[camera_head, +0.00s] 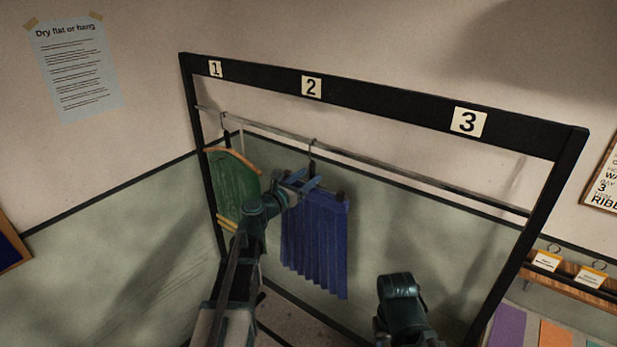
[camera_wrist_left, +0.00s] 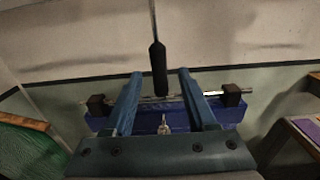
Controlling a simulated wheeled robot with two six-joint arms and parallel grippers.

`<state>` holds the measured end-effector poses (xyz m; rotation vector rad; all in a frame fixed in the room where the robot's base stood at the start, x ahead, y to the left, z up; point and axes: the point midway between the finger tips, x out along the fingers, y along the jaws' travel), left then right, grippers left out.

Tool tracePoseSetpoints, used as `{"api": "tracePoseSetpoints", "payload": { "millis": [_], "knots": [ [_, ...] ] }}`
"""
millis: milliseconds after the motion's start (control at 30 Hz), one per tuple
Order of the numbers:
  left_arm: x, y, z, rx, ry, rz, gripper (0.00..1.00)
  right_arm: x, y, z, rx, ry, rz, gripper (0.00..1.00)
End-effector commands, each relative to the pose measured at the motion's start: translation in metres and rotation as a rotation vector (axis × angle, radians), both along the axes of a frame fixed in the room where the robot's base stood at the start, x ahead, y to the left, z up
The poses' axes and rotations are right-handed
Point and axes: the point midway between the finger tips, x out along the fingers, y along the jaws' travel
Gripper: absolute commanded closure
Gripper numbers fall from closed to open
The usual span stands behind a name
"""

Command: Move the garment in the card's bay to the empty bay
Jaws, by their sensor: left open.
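The blue pleated garment (camera_head: 314,245) hangs from the rail in bay 2 on a clip hanger with a dark sleeve on its stem. In the left wrist view its top edge (camera_wrist_left: 98,122) shows below the clip bar. My left gripper (camera_head: 306,181) is at this hanger, open. In the left wrist view the black sleeve (camera_wrist_left: 159,70) stands between the two blue fingers, with a gap on each side. A green garment (camera_head: 234,187) hangs in bay 1. Bay 3 of the rail (camera_head: 440,182) is empty.
The black rack frame (camera_head: 400,101) bears number plates 1, 2 and 3. A wooden ledge (camera_head: 572,286) with white-labelled tags is beyond its right post. A notice (camera_head: 75,67) is taped to the left wall. My right arm shows at the bottom, its gripper out of sight.

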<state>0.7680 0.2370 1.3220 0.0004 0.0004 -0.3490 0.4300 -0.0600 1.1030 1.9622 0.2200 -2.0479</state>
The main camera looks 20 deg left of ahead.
Motion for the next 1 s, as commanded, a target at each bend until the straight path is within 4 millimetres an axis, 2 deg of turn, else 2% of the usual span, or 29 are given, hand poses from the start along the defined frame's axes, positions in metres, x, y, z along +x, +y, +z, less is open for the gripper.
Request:
{"api": "tracePoseSetpoints", "payload": {
  "millis": [300, 500, 700, 1000],
  "knots": [
    [-0.066, 0.022, 0.000, -0.001, 0.000, 0.003, 0.43, 0.000, 0.000, 0.000, 0.000, 0.000, 0.000, 0.50],
    [-0.100, 0.035, 0.000, -0.001, 0.000, 0.003, 0.43, 0.000, 0.000, 0.000, 0.000, 0.000, 0.000, 0.50],
    [-0.119, 0.043, 0.000, -0.001, 0.000, 0.001, 0.43, 0.000, 0.000, 0.000, 0.000, 0.000, 0.000, 0.50],
    [-0.123, 0.045, 0.000, -0.001, 0.000, 0.001, 0.43, 0.000, 0.000, 0.000, 0.000, 0.000, 0.000, 0.50]
  ]
}}
